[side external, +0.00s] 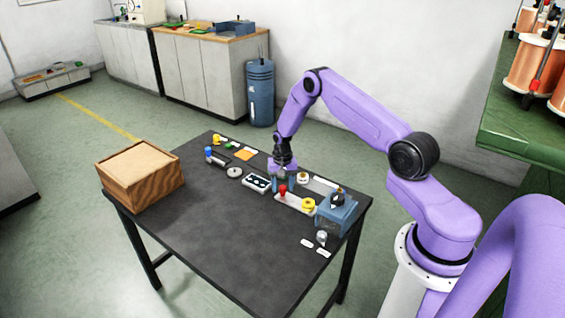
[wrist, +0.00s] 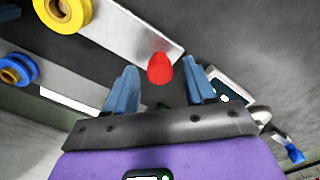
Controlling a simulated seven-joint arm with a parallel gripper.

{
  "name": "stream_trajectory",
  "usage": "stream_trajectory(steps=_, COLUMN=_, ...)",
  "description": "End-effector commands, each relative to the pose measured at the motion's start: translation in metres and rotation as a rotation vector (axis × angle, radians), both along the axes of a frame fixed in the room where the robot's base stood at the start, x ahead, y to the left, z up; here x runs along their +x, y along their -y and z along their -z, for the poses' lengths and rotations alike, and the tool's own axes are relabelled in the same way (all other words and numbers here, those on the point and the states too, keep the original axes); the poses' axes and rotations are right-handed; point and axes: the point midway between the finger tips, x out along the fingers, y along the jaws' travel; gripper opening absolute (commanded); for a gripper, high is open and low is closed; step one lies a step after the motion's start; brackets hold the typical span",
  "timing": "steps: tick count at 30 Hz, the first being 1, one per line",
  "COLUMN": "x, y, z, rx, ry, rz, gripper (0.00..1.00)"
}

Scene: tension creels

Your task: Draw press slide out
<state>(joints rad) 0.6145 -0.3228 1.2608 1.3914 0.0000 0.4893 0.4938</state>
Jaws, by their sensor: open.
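A red knob (side external: 282,190) stands at the near-left end of a pale metal plate on the black table, and I take it for the press slide's handle. In the wrist view the red knob (wrist: 160,69) shows at the end of the silver plate (wrist: 140,33). My gripper (side external: 284,184) points down close behind the knob. In the wrist view its two blue fingers (wrist: 160,80) are apart, with the knob in the gap at their tips. I cannot tell how far the tips are above or beyond it. Nothing is held.
A yellow spool (side external: 308,204) and a blue block with a black knob (side external: 337,212) stand to the right. A small white-and-grey panel (side external: 257,183) lies to the left. A wooden box (side external: 140,176) takes the table's left corner. The table's front middle is clear.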

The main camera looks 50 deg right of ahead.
Motion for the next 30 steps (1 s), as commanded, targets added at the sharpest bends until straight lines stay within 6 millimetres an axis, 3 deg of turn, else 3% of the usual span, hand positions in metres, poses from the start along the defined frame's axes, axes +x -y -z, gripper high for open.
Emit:
stream_trajectory(steps=21, x=0.001, y=0.0, z=-0.136, rx=-0.001, ry=0.004, rz=0.0, gripper=0.54)
stream_trajectory(steps=30, x=0.0, y=0.0, z=-0.159, rx=0.0, ry=0.0, rz=0.0, gripper=0.54)
